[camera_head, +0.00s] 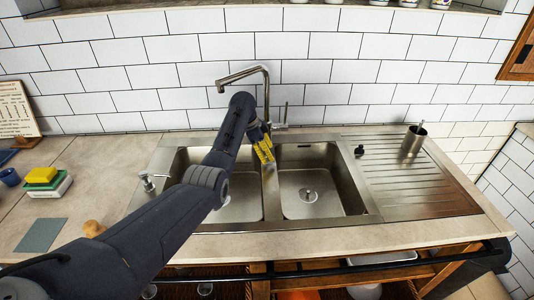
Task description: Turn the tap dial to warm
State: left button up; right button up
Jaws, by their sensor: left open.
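The metal tap (264,92) stands behind the sink, with its spout bending to the left. A thin upright lever (285,113) shows at the right of its base. A small black knob (360,151) sits on the steel to the right of the right basin; I cannot tell whether it belongs to the tap. My left gripper (264,150), with yellow fingers, is open just in front of the tap base, at the back of the divider between the basins. I cannot tell whether it touches the tap. My left arm hides part of the left basin. My right gripper is out of view.
Two steel basins (335,187) lie below the gripper. A soap pump (149,182), sponges (40,175) and a grey-green square (42,235) are at the left. A dark rail (370,267) runs along the front.

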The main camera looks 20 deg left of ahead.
pick_arm(q)
jog(key=shift+a+r, duration=0.15)
jog(key=shift+r, duration=0.35)
jog(key=shift+s+a+r, duration=0.25)
jog(key=shift+a+r, duration=0.45)
jog(key=shift+r, duration=0.25)
jog(key=s+a, duration=0.4)
jog(key=a, duration=0.6)
jog(key=shift+a, duration=0.3)
